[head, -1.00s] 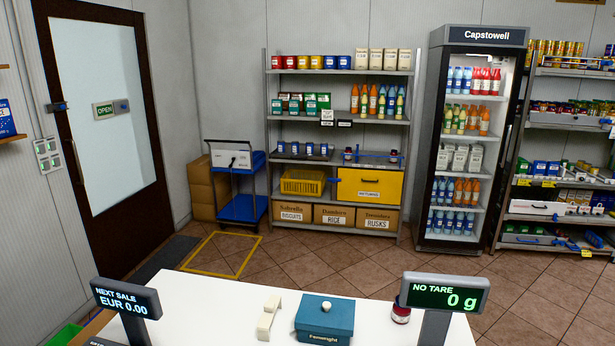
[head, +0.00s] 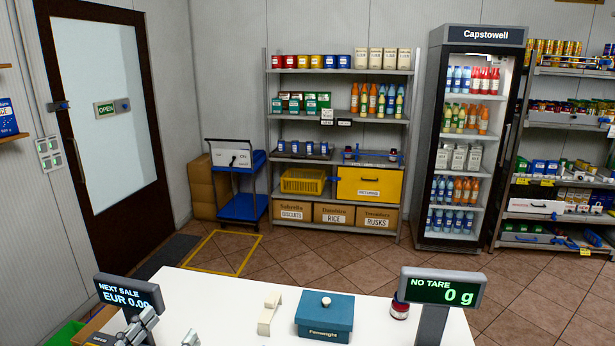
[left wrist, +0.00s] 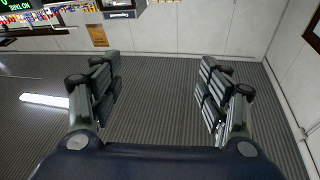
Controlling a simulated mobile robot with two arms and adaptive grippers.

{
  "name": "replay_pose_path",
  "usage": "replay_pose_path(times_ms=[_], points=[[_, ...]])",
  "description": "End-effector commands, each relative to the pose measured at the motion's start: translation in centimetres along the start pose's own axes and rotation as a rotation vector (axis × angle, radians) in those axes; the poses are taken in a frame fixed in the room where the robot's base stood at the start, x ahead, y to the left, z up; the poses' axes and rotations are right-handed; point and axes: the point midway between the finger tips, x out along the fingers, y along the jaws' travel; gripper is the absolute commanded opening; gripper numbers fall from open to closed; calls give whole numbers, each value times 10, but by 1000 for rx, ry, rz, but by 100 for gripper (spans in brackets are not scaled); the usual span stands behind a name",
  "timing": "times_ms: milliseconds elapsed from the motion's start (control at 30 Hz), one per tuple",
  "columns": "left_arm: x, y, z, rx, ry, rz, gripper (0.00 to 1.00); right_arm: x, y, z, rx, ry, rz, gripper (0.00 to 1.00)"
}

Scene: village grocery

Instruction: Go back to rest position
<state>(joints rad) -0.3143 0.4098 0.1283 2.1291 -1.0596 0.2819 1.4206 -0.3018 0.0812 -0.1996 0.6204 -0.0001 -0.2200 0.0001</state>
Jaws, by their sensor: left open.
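My left gripper (head: 167,328) comes into the bottom left of the head view, in front of the white counter (head: 228,290) and overlapping the price display. Only its finger ends show there. In the left wrist view my left gripper (left wrist: 160,78) has its two fingers wide apart, with nothing between them. My right gripper is in neither view.
On the counter stand a price display (head: 128,292), a white object (head: 269,312), a teal box (head: 324,318), a red-labelled jar (head: 400,308) and a weight display (head: 443,289). Shelves (head: 340,149) and a drinks fridge (head: 469,135) stand behind. Tiled floor between is clear.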

Motion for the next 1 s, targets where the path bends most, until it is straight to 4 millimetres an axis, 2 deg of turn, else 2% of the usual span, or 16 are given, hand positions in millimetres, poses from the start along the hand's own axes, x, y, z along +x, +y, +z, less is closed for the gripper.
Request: replay_pose_path(times_ms=[67,167,267,367,467,500,633,800,1000], points=[[-6,-18,1,-11,-9,-156,69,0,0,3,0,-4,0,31],[-22,-39,14,-23,-81,-340,69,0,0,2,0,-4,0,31],[-44,-51,40,-44,-214,-493,69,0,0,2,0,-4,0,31],[-73,-50,74,-71,-399,-599,69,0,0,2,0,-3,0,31],[-106,-32,110,-102,-623,-643,69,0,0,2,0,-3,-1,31],[-120,-20,124,-117,-720,-642,69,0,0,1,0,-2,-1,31],[-163,26,157,-154,-1005,-572,69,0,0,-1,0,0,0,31],[-208,85,175,-189,-1278,-409,69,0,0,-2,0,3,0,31],[-249,147,173,-218,-1498,-174,69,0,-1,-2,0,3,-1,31]])
